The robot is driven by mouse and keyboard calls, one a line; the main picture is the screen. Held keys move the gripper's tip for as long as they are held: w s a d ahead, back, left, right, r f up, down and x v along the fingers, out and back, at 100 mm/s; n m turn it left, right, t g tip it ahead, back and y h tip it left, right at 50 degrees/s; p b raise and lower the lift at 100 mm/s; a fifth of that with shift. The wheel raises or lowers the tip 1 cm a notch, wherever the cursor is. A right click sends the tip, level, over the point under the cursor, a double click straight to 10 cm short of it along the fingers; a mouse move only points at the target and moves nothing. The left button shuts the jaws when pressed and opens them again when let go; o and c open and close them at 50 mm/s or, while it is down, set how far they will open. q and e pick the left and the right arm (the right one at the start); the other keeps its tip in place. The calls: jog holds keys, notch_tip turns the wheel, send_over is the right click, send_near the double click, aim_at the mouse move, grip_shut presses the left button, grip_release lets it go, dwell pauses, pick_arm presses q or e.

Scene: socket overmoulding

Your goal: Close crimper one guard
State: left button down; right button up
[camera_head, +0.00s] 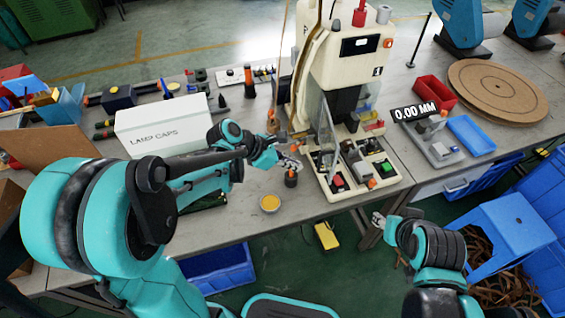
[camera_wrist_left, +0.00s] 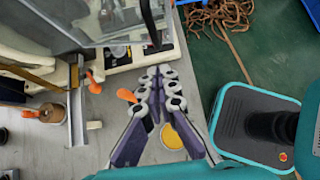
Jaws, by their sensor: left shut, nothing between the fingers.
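Crimper one (camera_head: 345,60) is a tall cream machine marked 1, on the bench right of centre. Its guard (camera_head: 327,135) is a clear panel standing upright at the left of the working area, swung out, leaving the front open. The guard also shows at the top of the left wrist view (camera_wrist_left: 95,22) as a dark-framed clear pane. My left gripper (camera_head: 292,150) is just left of the guard, apart from it. Its fingers (camera_wrist_left: 163,72) are together and empty, below the pane's edge in the wrist view. My right gripper (camera_head: 376,228) hangs before the bench's front edge; its jaws are unclear.
An orange-topped black tool (camera_head: 291,177) and a small yellow dish (camera_head: 270,203) are near my left gripper. A white LAMP CAPS box (camera_head: 160,128) lies left. The base with red and green buttons (camera_head: 360,178) sits before the crimper. A blue stool (camera_head: 510,228) stands right.

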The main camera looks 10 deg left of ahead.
pick_arm(q)
jog(key=shift+w+d+f+b, duration=0.15)
jog(key=shift+w+d, duration=0.25)
jog(key=shift+d, duration=0.3)
jog(key=shift+w+d+f+b, duration=0.2)
jog(key=shift+w+d, duration=0.2)
jog(key=shift+d, duration=0.3)
jog(key=shift+w+d+f+b, duration=0.15)
jog(key=shift+w+d, duration=0.25)
jog(key=shift+d, duration=0.3)
jog(key=shift+d, duration=0.15)
